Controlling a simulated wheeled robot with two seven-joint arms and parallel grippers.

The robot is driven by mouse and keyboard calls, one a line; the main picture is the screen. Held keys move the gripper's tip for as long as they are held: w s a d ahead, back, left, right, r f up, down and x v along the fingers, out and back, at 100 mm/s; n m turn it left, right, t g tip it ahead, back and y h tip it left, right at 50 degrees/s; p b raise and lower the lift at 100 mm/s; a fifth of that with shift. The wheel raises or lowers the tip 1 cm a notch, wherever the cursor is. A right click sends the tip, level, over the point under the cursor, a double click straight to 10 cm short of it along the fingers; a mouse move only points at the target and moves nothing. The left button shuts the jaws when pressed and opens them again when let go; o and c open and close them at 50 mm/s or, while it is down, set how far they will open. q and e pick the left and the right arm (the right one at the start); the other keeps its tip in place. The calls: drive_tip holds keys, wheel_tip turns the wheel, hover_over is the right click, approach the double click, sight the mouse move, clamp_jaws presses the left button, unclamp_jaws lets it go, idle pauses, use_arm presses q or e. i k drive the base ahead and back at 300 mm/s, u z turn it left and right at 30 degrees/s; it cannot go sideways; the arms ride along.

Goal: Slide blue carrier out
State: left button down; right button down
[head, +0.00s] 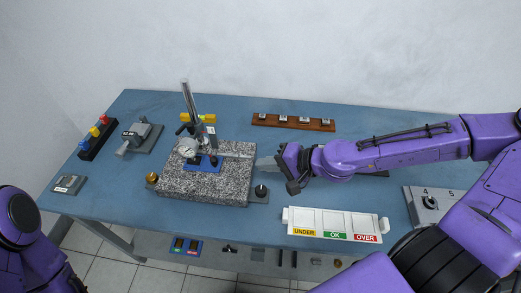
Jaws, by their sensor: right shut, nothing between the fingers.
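The blue carrier (203,163) lies on the speckled granite plate (180,185), below the dial gauge (187,147) on its stand. Dark parts sit on the carrier, too small to make out. My right gripper (277,163) is shut and empty, with its tips pointing left near the plate's right edge. It is to the right of the carrier and apart from it. A thin light strip (237,155) lies on the plate between the carrier and the gripper. My left gripper is not in view; only part of my left arm shows at the lower left.
A white tray (335,217) marked UNDER, OK and OVER stands at the front right. A wooden rack (293,122) is at the back. A grey vise-like block (140,136), a black rack with coloured knobs (97,138) and a small grey block (69,185) are at left. A grey box (430,203) is at right.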

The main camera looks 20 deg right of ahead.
sight(210, 164)
drive_tip(key=k, duration=1)
